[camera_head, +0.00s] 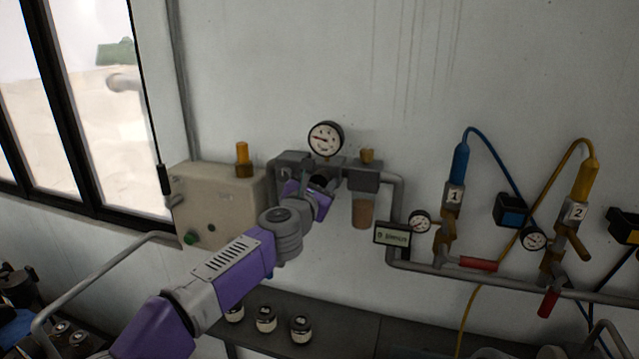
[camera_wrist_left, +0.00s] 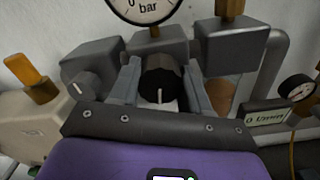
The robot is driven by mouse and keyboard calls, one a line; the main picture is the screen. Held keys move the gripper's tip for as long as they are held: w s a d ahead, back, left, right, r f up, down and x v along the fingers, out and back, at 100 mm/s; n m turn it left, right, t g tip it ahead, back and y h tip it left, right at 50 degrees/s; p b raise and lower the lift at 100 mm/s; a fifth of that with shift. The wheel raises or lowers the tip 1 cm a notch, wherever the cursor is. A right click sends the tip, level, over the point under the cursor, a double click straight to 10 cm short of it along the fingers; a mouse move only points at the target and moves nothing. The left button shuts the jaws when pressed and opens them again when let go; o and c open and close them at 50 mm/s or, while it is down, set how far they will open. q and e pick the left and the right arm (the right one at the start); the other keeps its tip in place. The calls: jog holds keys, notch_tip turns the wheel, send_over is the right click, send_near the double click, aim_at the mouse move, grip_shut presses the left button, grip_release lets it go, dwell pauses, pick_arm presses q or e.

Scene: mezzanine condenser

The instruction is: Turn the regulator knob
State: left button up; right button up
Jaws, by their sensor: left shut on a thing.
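The regulator knob (camera_wrist_left: 161,84) is black and ribbed with a white pointer line. It sits under the round bar gauge (camera_head: 326,139) on the grey regulator assembly. In the left wrist view my left gripper (camera_wrist_left: 163,90) has a finger on each side of the knob and is shut on it. In the head view my purple and grey left arm reaches up to the regulator, and the gripper (camera_head: 320,183) hides part of the regulator body. The white line on the knob points about straight down in the wrist view. My right gripper is not in view.
A beige box (camera_head: 215,218) with a green button stands left of the regulator. A filter bowl (camera_head: 362,211) and a small display (camera_head: 392,235) are right of it. Further right are hose valves marked 1 (camera_head: 453,196) and 2 (camera_head: 577,212). Small jars (camera_head: 266,319) stand on the shelf below.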

pick_arm(q)
jog(key=o, duration=1)
jog(key=shift+o, duration=0.2)
jog(key=shift+s+a+b, duration=0.2)
jog(key=shift+s+b, duration=0.15)
jog(key=shift+s, duration=0.3)
jog(key=b+v, duration=0.2)
jog(key=v, duration=0.4)
jog(key=shift+s, duration=0.1)
